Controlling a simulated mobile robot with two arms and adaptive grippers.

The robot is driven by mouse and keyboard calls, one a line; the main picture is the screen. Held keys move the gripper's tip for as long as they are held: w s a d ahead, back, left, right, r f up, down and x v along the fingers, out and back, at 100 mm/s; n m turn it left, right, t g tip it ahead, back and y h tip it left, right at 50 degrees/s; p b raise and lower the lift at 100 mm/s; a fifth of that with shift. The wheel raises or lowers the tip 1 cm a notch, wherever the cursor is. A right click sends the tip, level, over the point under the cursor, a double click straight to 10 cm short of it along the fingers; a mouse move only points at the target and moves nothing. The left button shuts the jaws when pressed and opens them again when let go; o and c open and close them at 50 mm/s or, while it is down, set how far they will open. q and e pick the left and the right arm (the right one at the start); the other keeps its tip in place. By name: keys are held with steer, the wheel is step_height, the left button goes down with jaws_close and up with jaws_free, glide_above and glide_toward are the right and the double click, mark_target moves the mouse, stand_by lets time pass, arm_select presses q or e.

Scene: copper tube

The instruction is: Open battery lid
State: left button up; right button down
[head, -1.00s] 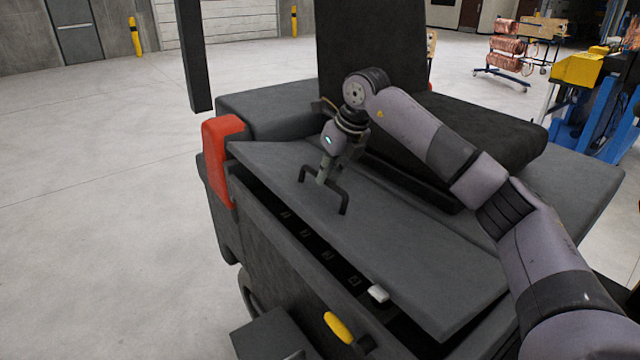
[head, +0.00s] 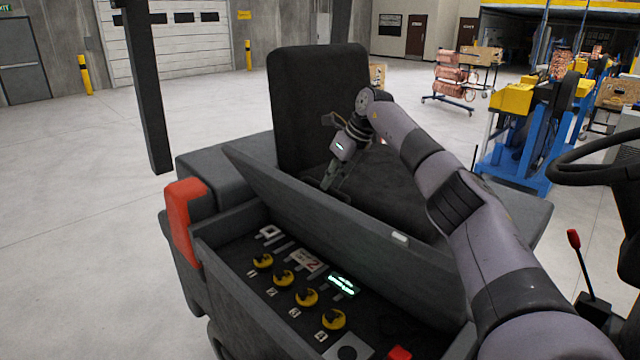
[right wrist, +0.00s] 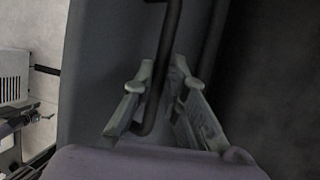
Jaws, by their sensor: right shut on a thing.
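The grey battery lid (head: 325,218) is tilted up steeply, with its lower side towards me and the compartment (head: 285,315) open below it. My right gripper (head: 328,184) is behind the lid's raised edge, its fingertips partly hidden by the lid. In the right wrist view, its two fingers (right wrist: 170,75) are closed around the dark bar handle (right wrist: 168,45) on the lid's grey face (right wrist: 95,70). My left gripper is not in view.
Several yellow-and-black knobs (head: 306,297) and a green-lit display (head: 343,285) show inside the compartment. A black seat (head: 315,95) stands behind the lid. A red corner piece (head: 186,215) is at left. A steering wheel (head: 590,150) and red-topped lever (head: 574,240) are at right.

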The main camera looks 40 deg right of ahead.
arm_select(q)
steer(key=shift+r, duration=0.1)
arm_select(e)
steer(key=shift+s+d+f, duration=0.1)
steer(key=shift+d+f, duration=0.15)
steer(key=shift+d, duration=0.6)
steer(key=shift+s+d+f, duration=0.1)
steer(key=shift+d+f, duration=0.1)
steer(key=shift+d, duration=0.6)
steer(key=c, duration=2)
jaws_free()
steer(key=shift+o, duration=1.2)
steer(key=shift+w+d+f, duration=0.2)
steer(key=shift+d+f, duration=0.05)
steer(key=shift+d, duration=0.2)
steer(key=shift+o, duration=0.8)
steer(key=shift+w+d, duration=0.15)
steer(key=shift+d, duration=0.05)
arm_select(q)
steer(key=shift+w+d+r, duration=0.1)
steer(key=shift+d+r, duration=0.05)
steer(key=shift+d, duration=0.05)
arm_select(e)
steer(key=a+v, duration=0.1)
steer(key=v, duration=1.1)
steer(key=shift+w+r, duration=0.2)
steer(key=shift+r, duration=0.05)
steer(key=shift+d, duration=0.1)
